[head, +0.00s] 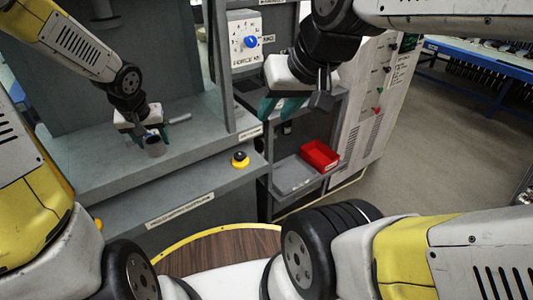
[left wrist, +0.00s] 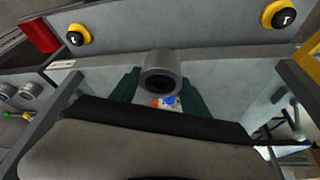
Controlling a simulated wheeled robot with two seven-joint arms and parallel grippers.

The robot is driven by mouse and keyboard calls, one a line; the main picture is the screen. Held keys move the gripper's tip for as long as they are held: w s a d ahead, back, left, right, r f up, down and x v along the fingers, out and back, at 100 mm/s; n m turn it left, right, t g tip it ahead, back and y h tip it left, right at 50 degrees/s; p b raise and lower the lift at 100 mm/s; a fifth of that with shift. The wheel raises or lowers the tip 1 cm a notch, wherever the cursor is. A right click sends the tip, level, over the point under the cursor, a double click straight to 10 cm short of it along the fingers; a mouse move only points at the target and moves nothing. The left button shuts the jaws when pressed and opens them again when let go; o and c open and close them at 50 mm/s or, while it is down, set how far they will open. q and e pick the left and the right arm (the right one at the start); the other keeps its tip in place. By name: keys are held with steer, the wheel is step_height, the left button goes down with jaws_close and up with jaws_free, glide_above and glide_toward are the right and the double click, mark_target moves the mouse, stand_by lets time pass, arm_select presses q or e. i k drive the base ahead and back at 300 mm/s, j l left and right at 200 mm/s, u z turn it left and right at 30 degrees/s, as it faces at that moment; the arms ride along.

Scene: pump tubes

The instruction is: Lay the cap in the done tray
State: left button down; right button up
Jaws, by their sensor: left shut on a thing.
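My left gripper (head: 153,135) is shut on a short grey cylindrical cap (head: 155,148) above the grey bench ledge. In the left wrist view the cap (left wrist: 160,68) sits between the green fingertips, with a dark round hole facing the camera. My right gripper (head: 279,108) hangs in front of the shelf unit, its teal fingers apart and nothing visible between them. A grey tray (head: 290,186) and a red bin (head: 320,155) sit side by side on the lower shelf. I cannot read which one is the done tray.
A yellow-ringed black button (head: 240,160) sits on the ledge front. A thin grey rod-like piece (head: 180,118) lies on the bench beside the left gripper. A dial panel (head: 246,40) stands above the shelf. An upright divider (head: 220,80) separates bench from shelf. Floor to the right is clear.

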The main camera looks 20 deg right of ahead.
mark_target(292, 179)
steer(key=i+z, duration=0.1)
steer(key=z, duration=1.6)
steer(key=i+j+z, duration=0.1)
steer(key=j, duration=0.2)
steer(key=i+j+z, duration=0.15)
steer(key=j, duration=0.15)
steer(key=j+z, duration=0.1)
steer(key=j, duration=0.2)
